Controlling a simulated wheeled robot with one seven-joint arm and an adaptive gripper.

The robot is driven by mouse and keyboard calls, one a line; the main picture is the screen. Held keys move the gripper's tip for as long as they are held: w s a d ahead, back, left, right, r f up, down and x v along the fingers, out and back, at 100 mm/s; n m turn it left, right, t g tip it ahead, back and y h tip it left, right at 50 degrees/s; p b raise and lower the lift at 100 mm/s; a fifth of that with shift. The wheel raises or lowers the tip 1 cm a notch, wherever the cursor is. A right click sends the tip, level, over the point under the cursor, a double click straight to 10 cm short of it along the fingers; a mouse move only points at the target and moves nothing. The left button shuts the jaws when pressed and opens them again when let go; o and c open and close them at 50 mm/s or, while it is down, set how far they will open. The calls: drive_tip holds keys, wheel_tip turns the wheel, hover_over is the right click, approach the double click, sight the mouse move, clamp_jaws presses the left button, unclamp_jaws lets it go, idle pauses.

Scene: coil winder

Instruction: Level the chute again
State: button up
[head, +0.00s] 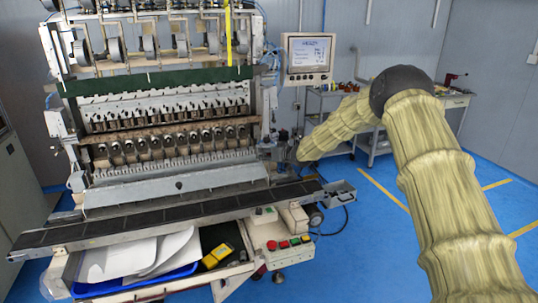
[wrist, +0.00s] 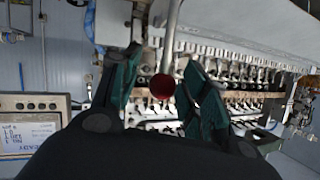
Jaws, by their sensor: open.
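A long pale grey sloped plate (head: 175,190), which looks like the chute, runs along the front of the winding machine below its row of spindles. I cannot tell from these views whether it is level. In the wrist view, which is upside down, a grey panel (wrist: 245,27) crosses the top right. A dark red ball knob (wrist: 163,87) on a metal rod (wrist: 171,40) stands between the fingers of my gripper (wrist: 160,85). The gripper is open, with a finger on each side of the knob and gaps visible. In the head view my gripper is hard to make out beside the machine's right end.
A dark segmented belt (head: 170,222) crosses the machine's front. Below it are a blue tray (head: 140,285) with white sheets and a box with coloured buttons (head: 288,243). A display (head: 307,57) hangs at the right. A workbench (head: 335,100) stands behind my arm. Blue floor is clear at right.

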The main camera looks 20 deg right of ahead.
drive_tip(key=shift+s, duration=0.1)
drive_tip(key=v, duration=1.2)
drive_tip(key=shift+d, duration=0.1)
